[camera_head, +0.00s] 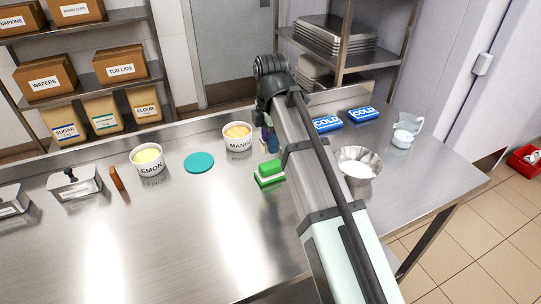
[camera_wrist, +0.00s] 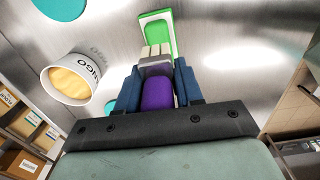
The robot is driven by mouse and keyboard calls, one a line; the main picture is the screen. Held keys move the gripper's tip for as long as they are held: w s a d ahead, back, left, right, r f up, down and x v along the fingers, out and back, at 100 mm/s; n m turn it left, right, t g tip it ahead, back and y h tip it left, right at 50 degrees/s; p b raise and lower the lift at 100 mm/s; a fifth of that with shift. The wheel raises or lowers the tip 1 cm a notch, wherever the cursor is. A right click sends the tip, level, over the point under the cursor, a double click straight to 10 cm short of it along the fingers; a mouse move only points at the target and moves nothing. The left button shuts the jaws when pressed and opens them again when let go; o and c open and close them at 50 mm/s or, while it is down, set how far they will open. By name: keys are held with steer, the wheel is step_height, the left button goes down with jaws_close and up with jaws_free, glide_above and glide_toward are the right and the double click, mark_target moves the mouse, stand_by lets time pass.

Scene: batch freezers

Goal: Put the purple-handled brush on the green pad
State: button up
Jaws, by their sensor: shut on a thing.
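The purple-handled brush (camera_wrist: 157,94) is held between the blue fingers of my gripper (camera_wrist: 157,84) in the wrist view. Its grey collar and pale bristles point away from my palm. My gripper is shut on the purple handle; in the head view my arm hides most of it. A bright green rectangular pad-like block (camera_head: 269,173) with pale sides lies on the steel table, just nearer the camera than my gripper. It also shows beyond the bristles in the wrist view (camera_wrist: 156,22). I cannot tell whether the bristles touch it. A flat teal disc (camera_head: 199,162) lies to the left.
The MANGO tub (camera_head: 238,138) stands close to my gripper's left, and the LEMON tub (camera_head: 148,160) farther left. A metal bowl (camera_head: 357,168), two blue COLD packs (camera_head: 327,124) and a clear jug (camera_head: 405,132) are right. The front middle of the table is clear.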

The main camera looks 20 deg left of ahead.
mark_target(270, 164)
steer(key=shift+f, duration=2.7)
steer(key=o, duration=1)
steer(key=shift+f, duration=0.15)
step_height(270, 164, up, 12)
steer(key=shift+r, duration=0.2)
